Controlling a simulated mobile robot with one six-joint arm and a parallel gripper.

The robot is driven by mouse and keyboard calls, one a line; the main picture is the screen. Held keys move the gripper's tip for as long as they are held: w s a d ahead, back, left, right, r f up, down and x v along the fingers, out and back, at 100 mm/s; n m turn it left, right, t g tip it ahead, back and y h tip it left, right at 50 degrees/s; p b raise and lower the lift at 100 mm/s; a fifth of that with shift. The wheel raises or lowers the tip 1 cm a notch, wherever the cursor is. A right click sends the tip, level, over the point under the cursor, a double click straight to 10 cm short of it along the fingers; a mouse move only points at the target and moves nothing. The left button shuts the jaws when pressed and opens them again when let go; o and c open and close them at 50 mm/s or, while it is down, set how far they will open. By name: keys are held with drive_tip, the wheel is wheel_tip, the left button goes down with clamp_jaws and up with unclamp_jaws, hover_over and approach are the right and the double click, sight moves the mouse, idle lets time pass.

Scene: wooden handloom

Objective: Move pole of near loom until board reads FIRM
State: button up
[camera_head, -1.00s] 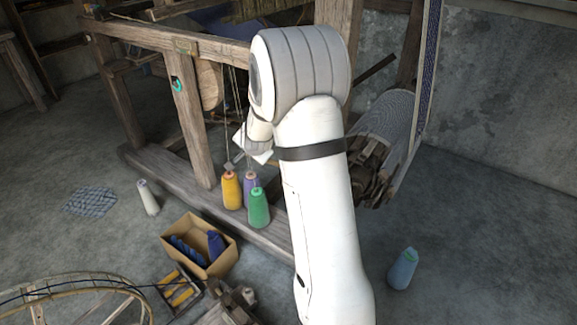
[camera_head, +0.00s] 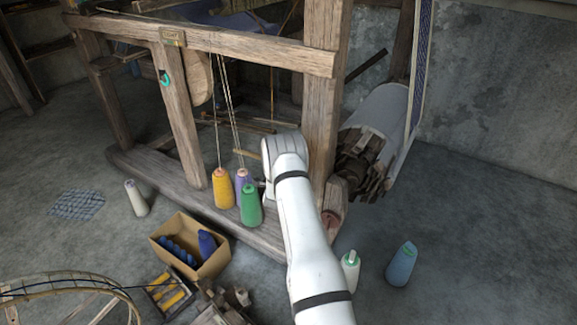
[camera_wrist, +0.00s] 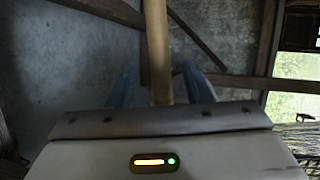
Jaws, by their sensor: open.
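The near loom (camera_head: 220,45) is a heavy wooden frame. In the wrist view a pale wooden pole (camera_wrist: 157,40) runs straight down the middle, between the two blurred bluish fingers of my gripper (camera_wrist: 160,88). The fingers stand apart on either side of it; I cannot tell whether either touches it. In the head view my arm's end is low inside the loom frame, by the right post, and the fingers are hidden behind the arm.
Yellow (camera_head: 222,188), purple and green (camera_head: 251,206) thread cones stand on the loom's base rail, close left of my arm. A cardboard box (camera_head: 207,268) sits in front. A white cone (camera_head: 350,270) and a blue cone (camera_head: 400,265) stand on the floor at right.

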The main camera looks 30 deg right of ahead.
drive_tip(key=b+x, duration=0.2)
drive_tip(key=x, duration=0.3)
drive_tip(key=shift+d+f, duration=0.1)
drive_tip(key=shift+f, duration=0.1)
drive_tip(key=shift+w+d+b, duration=0.3)
drive_tip(key=shift+w+d, duration=0.1)
drive_tip(key=shift+w, duration=0.25)
drive_tip(key=shift+c, duration=0.2)
clamp_jaws()
